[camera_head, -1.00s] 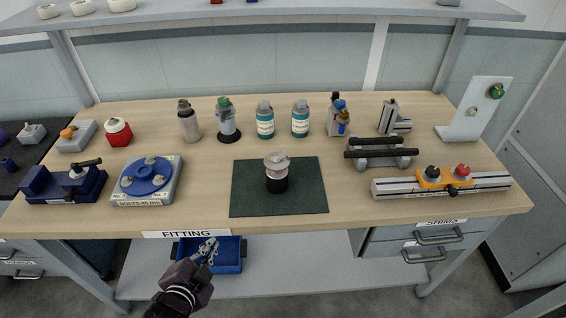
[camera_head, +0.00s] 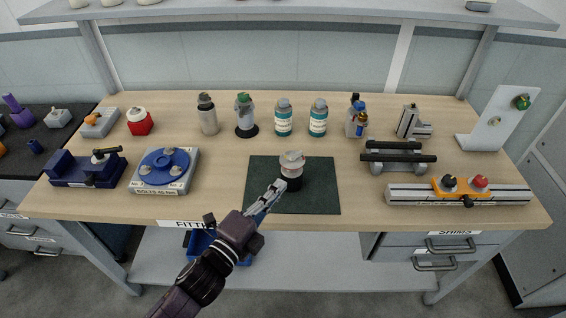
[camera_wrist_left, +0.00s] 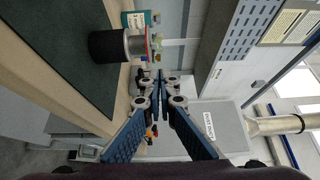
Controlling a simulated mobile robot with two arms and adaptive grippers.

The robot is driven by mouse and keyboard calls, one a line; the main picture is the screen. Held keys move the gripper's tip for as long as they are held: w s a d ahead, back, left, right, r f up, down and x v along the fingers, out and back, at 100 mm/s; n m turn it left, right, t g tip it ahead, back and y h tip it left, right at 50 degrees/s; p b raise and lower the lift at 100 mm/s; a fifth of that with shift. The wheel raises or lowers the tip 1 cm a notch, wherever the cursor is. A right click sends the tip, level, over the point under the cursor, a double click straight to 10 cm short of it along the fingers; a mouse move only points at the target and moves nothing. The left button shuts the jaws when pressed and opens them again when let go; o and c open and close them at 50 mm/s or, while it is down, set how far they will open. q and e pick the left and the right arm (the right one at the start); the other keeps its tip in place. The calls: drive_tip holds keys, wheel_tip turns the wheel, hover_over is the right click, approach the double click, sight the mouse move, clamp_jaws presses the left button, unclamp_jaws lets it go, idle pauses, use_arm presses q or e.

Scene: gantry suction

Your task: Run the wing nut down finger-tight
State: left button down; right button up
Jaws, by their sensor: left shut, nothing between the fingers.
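A small upright fitting (camera_head: 292,168) stands on the dark green mat (camera_head: 318,197), with a black base and a pale upper part and cap. It shows sideways in the left wrist view (camera_wrist_left: 106,46). I cannot make out a wing nut on it for certain. My left gripper (camera_head: 279,186) is low at the front-left of the fitting, its fingertips beside the black base in the head view. In the left wrist view its fingers (camera_wrist_left: 160,76) meet at the tips, empty, with a gap to the fitting. My right gripper is not in view.
Several bottles (camera_head: 283,118) stand behind the mat. A blue round fixture (camera_head: 165,166) is to the left. A rail with an orange bracket (camera_head: 458,187) and a grey block with black bars (camera_head: 398,158) are to the right. The bench beside the mat is clear.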

sight(291, 157)
use_arm(q)
drive_tip(key=shift+w+d+p, duration=0.2)
drive_tip(key=shift+w+p, duration=0.15)
drive_tip(key=shift+w, duration=0.95)
drive_tip(key=shift+w+d+p, duration=0.25)
drive_tip(key=shift+w+p, duration=0.05)
drive_tip(key=shift+w, duration=0.95)
drive_tip(key=shift+w+d+p, duration=0.2)
drive_tip(key=shift+w+p, duration=0.15)
drive_tip(key=shift+w, duration=0.95)
drive_tip(key=shift+w+a+m+g+h, duration=0.15)
drive_tip(key=shift+m+g+h, duration=0.2)
drive_tip(key=shift+h, duration=0.25)
drive_tip(key=shift+a+m+g+h, duration=0.2)
drive_tip(key=shift+m+g+h, duration=0.15)
drive_tip(key=shift+m+h, duration=0.15)
